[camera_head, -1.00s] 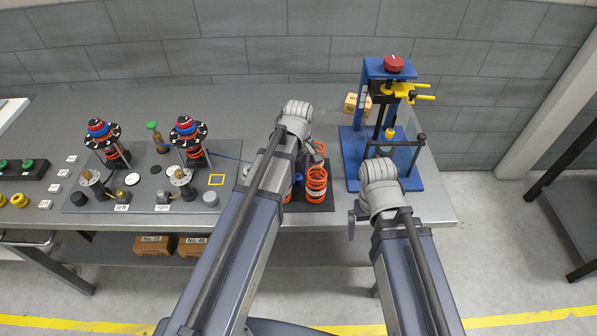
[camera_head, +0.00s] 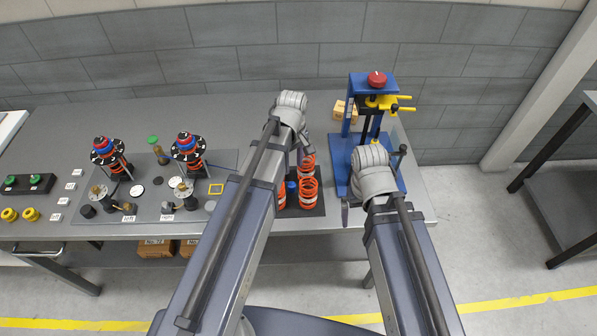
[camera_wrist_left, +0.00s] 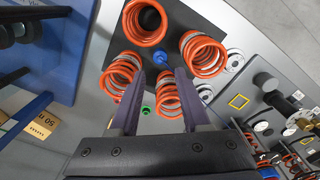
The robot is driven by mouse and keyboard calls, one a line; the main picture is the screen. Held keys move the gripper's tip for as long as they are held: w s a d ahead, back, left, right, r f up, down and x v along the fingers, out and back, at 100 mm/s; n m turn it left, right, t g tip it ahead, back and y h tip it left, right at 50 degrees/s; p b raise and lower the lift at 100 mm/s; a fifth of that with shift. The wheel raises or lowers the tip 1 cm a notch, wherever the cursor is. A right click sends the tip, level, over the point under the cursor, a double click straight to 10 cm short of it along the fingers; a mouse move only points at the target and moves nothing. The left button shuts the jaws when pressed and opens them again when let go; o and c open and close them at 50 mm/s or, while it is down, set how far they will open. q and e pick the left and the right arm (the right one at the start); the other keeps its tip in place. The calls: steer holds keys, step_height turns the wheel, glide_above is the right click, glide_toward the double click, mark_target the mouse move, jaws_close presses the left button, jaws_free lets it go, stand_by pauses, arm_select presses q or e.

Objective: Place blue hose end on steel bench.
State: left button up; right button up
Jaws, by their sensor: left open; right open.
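The steel bench (camera_head: 60,125) has a grey top. A thin blue hose (camera_head: 222,167) runs right from the right disc-topped unit (camera_head: 187,150) and passes behind my left arm; its end cannot be made out. A small blue piece (camera_wrist_left: 151,56) stands among the orange springs (camera_wrist_left: 205,54) in the left wrist view; whether it belongs to the hose cannot be told. My left gripper (camera_head: 303,146) is open above the springs. Its two fingers (camera_wrist_left: 158,78) are apart, with one spring in line with the gap. My right gripper (camera_head: 347,212) is open, partly hidden, in front of the blue press.
The blue press (camera_head: 360,85) with a red knob stands at the bench's right. A grey plate (camera_head: 145,215) at left carries two disc-topped units and small parts. The back middle of the bench is clear.

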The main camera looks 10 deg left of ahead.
arm_select(q)
steer(key=s+d+m+y, duration=0.1)
steer(key=s+d+m, duration=0.8)
steer(key=s+m, duration=0.4)
steer(key=shift+s+d, duration=0.15)
steer(key=shift+d, duration=0.1)
steer(key=shift+s+d+r+m, duration=0.1)
steer(key=shift+s+d+m, duration=0.15)
steer(key=shift+m, duration=0.15)
steer(key=shift+o, duration=0.2)
steer(key=shift+w+a, duration=0.15)
steer(key=shift+w, duration=0.2)
steer(key=h+b, duration=0.1)
steer(key=b, duration=0.3)
glide_above(292, 184)
steer(key=shift+m, duration=0.4)
step_height(292, 184, down, 4)
steer(key=shift+s, duration=0.1)
steer(key=shift+f, duration=0.4)
steer(key=shift+a, duration=0.1)
steer(key=shift+f+b, duration=1.25)
steer(key=shift+b, duration=0.3)
